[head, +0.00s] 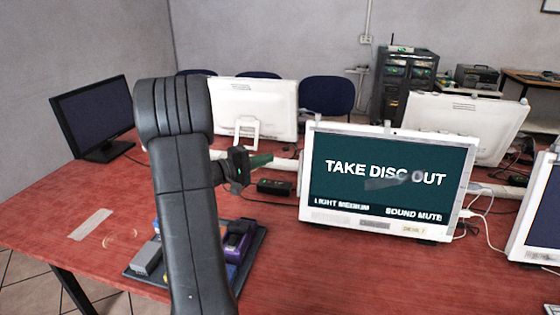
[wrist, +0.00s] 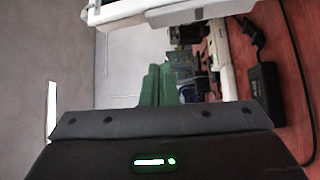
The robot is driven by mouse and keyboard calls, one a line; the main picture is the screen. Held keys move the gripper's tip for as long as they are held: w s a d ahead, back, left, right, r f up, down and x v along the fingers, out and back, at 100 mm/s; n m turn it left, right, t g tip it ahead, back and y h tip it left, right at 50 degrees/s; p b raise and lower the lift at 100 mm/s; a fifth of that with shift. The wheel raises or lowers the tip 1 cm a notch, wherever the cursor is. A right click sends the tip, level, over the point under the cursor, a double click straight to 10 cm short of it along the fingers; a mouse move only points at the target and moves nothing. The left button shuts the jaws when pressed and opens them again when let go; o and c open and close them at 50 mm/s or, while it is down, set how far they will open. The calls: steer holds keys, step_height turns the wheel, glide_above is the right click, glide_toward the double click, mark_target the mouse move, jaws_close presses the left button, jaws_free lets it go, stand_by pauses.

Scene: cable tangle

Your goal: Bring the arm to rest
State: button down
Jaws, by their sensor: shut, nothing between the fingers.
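My arm rises across the left middle of the head view and bends at the top. My gripper (head: 262,160) is held above the red table (head: 290,268), pointing right towards the white monitor with "TAKE DISC OUT" on its screen (head: 385,172). Its green fingers are together and empty. In the wrist view the green fingers (wrist: 158,84) stand side by side, shut, with nothing held. My arm hides part of the table and of the dark tray.
A dark tray (head: 254,273) with a grey block (head: 147,258) and a purple item (head: 238,243) lies behind my arm. A black monitor (head: 93,112) stands left. White monitors (head: 252,105) stand behind. A black adapter (wrist: 265,90) and cable lie nearby. The front right table is clear.

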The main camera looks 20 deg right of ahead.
steer(key=a, duration=0.3)
steer(key=s+a, duration=0.1)
steer(key=a, duration=0.1)
steer(key=shift+a, duration=0.3)
steer(key=d+p, duration=0.2)
steer(key=d, duration=1.1)
steer(key=shift+s, duration=0.2)
